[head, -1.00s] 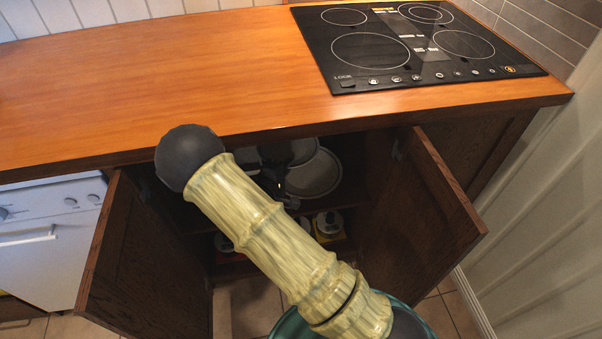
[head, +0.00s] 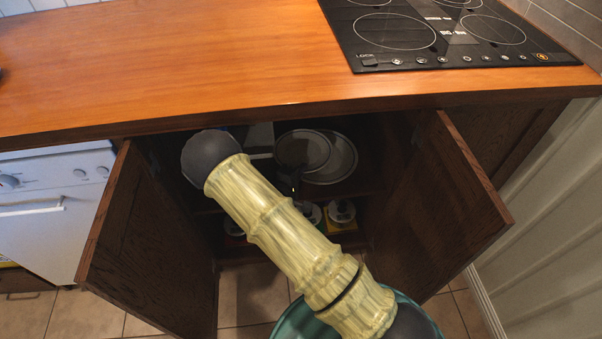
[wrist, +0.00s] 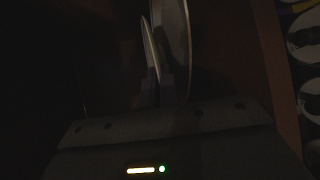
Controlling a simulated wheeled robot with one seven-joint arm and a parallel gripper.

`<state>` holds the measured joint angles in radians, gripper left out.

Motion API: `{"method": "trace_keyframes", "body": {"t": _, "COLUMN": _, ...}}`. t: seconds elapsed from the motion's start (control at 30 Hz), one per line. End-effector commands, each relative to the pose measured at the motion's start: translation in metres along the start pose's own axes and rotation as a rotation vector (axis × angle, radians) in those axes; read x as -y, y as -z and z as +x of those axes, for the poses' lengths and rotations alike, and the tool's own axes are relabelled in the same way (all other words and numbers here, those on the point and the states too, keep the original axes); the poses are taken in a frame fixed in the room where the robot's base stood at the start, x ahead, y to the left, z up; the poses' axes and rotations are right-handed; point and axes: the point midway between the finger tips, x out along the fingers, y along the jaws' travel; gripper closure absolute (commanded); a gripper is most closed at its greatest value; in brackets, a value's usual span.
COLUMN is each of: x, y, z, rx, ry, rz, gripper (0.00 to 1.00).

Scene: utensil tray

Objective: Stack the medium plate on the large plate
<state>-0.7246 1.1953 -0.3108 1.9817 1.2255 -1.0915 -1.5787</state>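The medium plate (head: 303,146) is a grey round plate inside the open cabinet. The large plate (head: 343,160) shows behind it and to its right, partly covered by it. In the wrist view both show nearly edge-on: the medium plate (wrist: 149,42) on the left, the large plate (wrist: 185,45) on the right, with a dark gap between their rims. My gripper (head: 293,186) is at the near rim of the medium plate. In the dark wrist view my gripper's fingers (wrist: 158,88) appear closed on that rim. My arm covers part of the cabinet in the head view.
The cabinet's left door (head: 150,240) and right door (head: 440,200) stand open on both sides of my arm. Several items, including a round lidded one (head: 341,211), sit on the lower shelf. The wooden counter (head: 200,70) with a black hob (head: 440,35) is above.

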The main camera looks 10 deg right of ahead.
Motion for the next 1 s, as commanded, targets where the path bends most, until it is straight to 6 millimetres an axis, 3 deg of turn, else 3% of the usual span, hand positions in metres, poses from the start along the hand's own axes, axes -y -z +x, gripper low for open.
{"method": "trace_keyframes", "body": {"t": 0.87, "x": 0.013, "y": 0.002, "z": 0.003, "rx": 0.000, "ry": -0.002, "rz": 0.002, "gripper": 1.00}}
{"method": "trace_keyframes", "body": {"t": 1.0, "x": 0.015, "y": 0.002, "z": 0.003, "rx": -0.001, "ry": 0.002, "rz": 0.000, "gripper": 0.75}}
